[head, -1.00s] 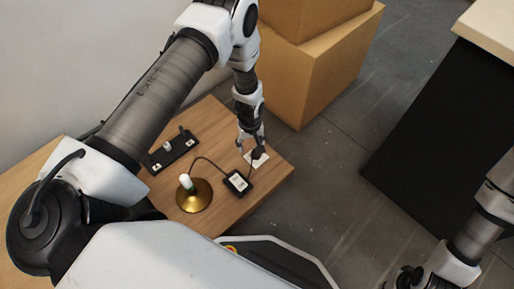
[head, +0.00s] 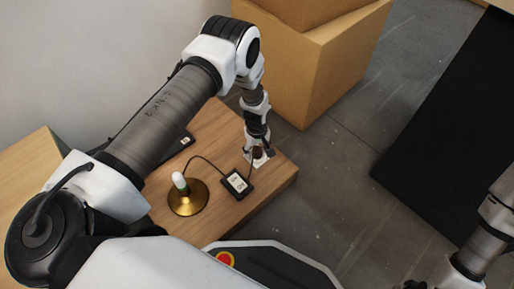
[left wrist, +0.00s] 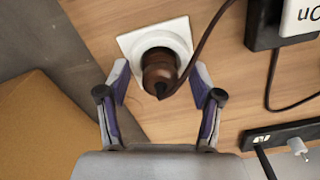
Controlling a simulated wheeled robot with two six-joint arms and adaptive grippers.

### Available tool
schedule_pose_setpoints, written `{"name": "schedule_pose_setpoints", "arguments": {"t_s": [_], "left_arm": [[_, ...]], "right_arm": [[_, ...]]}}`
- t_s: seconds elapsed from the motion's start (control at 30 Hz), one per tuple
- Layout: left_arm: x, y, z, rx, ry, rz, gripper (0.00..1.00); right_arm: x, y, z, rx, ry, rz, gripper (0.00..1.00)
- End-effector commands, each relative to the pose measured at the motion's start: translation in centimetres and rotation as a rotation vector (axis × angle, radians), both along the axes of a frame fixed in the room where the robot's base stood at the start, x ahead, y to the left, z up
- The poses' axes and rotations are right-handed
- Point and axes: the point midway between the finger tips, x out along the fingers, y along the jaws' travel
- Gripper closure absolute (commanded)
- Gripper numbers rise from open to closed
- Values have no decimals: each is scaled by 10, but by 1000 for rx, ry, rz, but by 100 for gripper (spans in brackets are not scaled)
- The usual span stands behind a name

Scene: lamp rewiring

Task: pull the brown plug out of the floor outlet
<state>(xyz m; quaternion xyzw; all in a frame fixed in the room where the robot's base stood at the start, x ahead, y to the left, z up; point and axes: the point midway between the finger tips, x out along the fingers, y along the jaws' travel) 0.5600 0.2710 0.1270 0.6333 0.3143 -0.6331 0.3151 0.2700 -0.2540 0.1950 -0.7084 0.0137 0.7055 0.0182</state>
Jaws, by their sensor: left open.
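The brown plug (left wrist: 160,71) sits in the white floor outlet (left wrist: 131,42), with its dark cord running up and to the right in the left wrist view. My left gripper (left wrist: 160,84) is open, with one finger on each side of the plug. A gap shows between each fingertip and the plug, though I cannot tell the exact depth. In the head view my left gripper (head: 258,153) points down over the outlet (head: 263,161), and it mostly hides the plug. My right gripper is cut off at the lower right edge of the head view.
A black box with a white label (head: 237,184) and a brass lamp base (head: 188,198) stand on the wooden board (head: 222,210). A black power strip (left wrist: 285,137) lies close by. Cardboard boxes (head: 315,65) stand behind.

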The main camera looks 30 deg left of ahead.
Motion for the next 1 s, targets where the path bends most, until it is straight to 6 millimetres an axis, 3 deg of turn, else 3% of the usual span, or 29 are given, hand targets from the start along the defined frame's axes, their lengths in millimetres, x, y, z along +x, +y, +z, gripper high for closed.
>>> {"name": "schedule_pose_setpoints", "arguments": {"t_s": [0.03, 0.07, 0.2, 0.23, 0.57, 1.0], "left_arm": [[0, 0, 1, 0, 0, 0, 35], [0, 0, 1, 0, 0, 0, 42], [0, 0, 0, 0, 0, -1, 91], [0, 0, 0, 0, 0, -1, 98], [0, 0, 2, 0, 0, -1, 99], [0, 0, 23, 0, 0, -1, 99]], "right_arm": [[0, 0, 0, 0, 0, 0, 100], [0, 0, 0, 0, 0, 0, 100], [0, 0, 0, 0, 0, 0, 100], [0, 0, 0, 0, 0, 0, 100], [0, 0, 2, 0, 1, 0, 100], [0, 0, 20, 0, 0, 0, 100]]}}
